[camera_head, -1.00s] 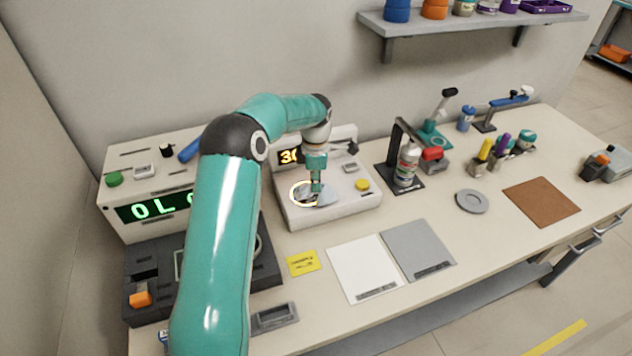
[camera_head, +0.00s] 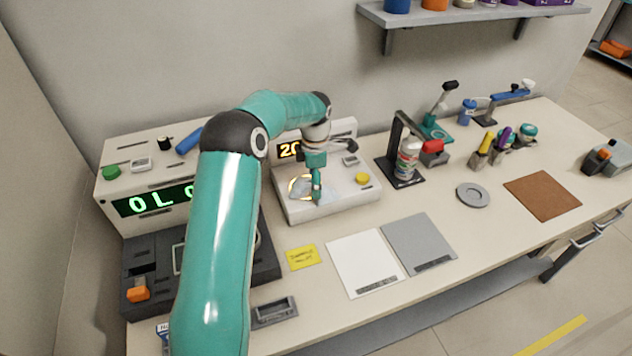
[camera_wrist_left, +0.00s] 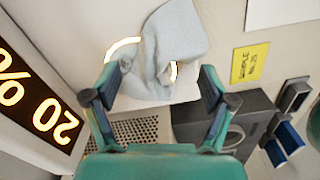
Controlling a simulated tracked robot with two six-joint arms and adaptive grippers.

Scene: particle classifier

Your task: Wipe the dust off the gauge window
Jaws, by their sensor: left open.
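A white device (camera_head: 352,207) with an amber display stands on the bench. A lit round ring (camera_head: 292,183) is on its top, partly covered by a crumpled pale grey-blue cloth (camera_head: 301,194). The cloth (camera_wrist_left: 170,45) also lies over the ring (camera_wrist_left: 122,47) in the left wrist view. The amber display (camera_wrist_left: 35,97) reads 20%. My left gripper (camera_head: 316,190) is low over the device at the cloth. In the wrist view my left gripper (camera_wrist_left: 160,84) has its fingers wide apart, with the cloth between and beyond them. Any dust under the cloth is hidden. My right gripper is out of view.
A cream machine with a green display (camera_head: 150,202) stands at left, partly behind my arm. A yellow note (camera_head: 303,257), white sheet (camera_head: 363,263) and grey sheet (camera_head: 418,243) lie in front. A bottle stand (camera_head: 400,180) is at right.

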